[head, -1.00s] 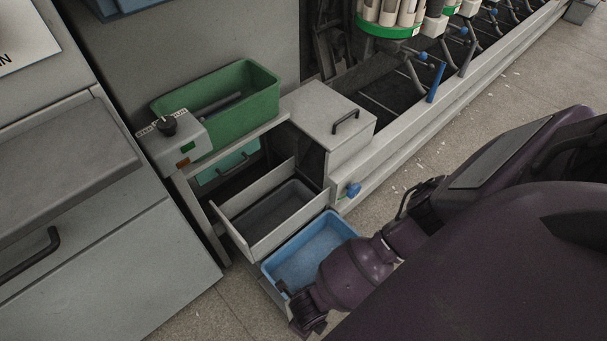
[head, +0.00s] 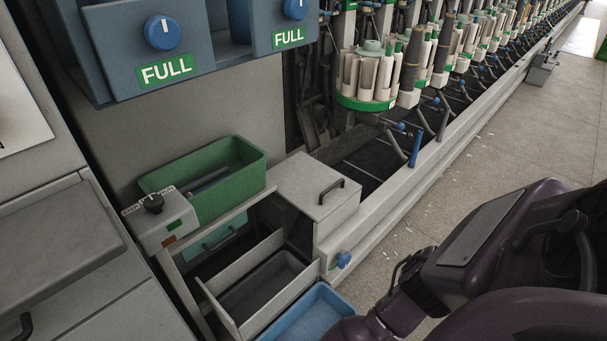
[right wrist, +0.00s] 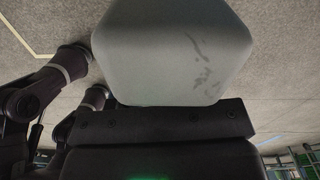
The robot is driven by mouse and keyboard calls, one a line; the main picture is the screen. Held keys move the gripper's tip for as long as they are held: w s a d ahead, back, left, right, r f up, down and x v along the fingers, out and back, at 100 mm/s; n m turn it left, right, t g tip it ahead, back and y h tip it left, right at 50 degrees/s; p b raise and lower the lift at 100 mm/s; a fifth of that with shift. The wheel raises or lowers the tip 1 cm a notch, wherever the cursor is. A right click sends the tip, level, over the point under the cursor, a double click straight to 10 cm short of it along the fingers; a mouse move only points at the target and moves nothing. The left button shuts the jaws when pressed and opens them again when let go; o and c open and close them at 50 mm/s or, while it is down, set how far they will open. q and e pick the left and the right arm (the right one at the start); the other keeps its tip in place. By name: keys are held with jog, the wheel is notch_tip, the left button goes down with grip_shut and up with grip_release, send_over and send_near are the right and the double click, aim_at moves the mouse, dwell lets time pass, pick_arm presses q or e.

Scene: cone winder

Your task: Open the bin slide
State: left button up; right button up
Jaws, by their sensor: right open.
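A grey metal slide (head: 283,297) projects from the winder's end below the green bin. It holds a dark grey tray (head: 258,288). A light blue bin (head: 308,314) lies just below and in front of it, cut by the frame's lower edge. I cannot tell for sure which of these is the bin slide. My right arm comes in from the lower right over the blue bin; its gripper is outside the head view. My left gripper is not in view.
A green bin (head: 225,168) stands above, beside a control box (head: 160,222) with a black knob. A teal front (head: 212,243) with a handle sits below it. A grey lidded box (head: 315,183) is to the right. The floor (head: 520,130) at right is clear.

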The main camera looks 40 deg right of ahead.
jog(key=r, duration=0.1)
jog(key=r+p, duration=0.1)
jog(key=r, duration=0.2)
jog(key=shift+w+r+p, duration=0.2)
jog(key=shift+w+p, duration=0.1)
jog(key=shift+w, duration=0.05)
jog(key=r+p, duration=0.2)
jog(key=r, duration=0.3)
jog(key=shift+s+r, duration=0.1)
jog(key=shift+s, duration=0.1)
jog(key=shift+s+r, duration=0.15)
jog(key=shift+r, duration=0.35)
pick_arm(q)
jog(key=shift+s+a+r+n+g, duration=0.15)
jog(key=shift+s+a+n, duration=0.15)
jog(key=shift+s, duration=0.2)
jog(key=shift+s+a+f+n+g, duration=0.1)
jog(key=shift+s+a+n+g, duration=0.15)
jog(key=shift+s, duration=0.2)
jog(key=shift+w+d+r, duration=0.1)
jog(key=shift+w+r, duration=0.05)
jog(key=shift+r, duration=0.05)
